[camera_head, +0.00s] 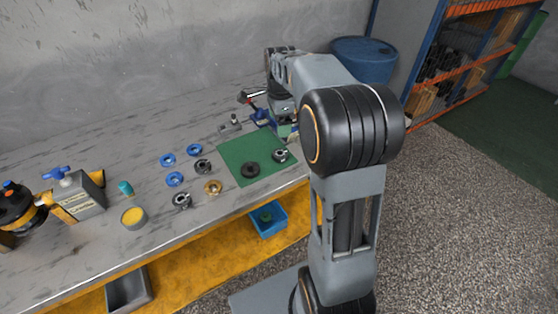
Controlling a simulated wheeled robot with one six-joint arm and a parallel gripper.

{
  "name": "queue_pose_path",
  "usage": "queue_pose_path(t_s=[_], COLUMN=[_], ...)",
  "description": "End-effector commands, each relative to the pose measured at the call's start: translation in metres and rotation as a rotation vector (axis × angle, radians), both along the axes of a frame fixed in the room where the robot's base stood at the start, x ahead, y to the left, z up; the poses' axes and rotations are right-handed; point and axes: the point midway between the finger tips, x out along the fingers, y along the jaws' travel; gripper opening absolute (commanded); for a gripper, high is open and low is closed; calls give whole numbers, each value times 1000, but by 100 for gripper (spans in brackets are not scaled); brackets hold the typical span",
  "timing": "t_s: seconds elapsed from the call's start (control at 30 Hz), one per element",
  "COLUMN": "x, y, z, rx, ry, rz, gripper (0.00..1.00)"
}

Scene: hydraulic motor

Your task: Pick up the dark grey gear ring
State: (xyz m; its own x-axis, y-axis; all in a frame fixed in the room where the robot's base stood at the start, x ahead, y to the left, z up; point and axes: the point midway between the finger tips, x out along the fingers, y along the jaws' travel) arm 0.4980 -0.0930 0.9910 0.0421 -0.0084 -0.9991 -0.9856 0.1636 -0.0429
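A dark grey ring (250,170) lies flat on the green mat (238,150) on the workbench; it looks like the gear ring, but its teeth are too small to make out. A second, lighter grey and black ring part (280,156) lies to its right on the mat. Two more dark grey and metal ring parts, one upper (203,166) and one lower (182,201), lie left of the mat. My arm reaches over the back right of the bench and its end points down beyond the mat, apart from the dark ring. My gripper's fingers cannot be made out clearly.
Several blue rings (175,179) and a brass ring (213,187) lie left of the mat. A vise-like tool (256,107) stands behind the mat. The bench's back left is clear.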

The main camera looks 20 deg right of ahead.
Motion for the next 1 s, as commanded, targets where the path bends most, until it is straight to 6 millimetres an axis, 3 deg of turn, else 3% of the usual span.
queue_pose_path(t_s=[0.1,0.3,0.6,1.0], x=[17,27,27,25], y=[-14,-22,-22,-20], z=[-16,-43,-93,-123], rx=[10,14,15,15], ry=[26,46,44,45], rz=[-170,-292,-297,-296], gripper=[85,85,85,85])
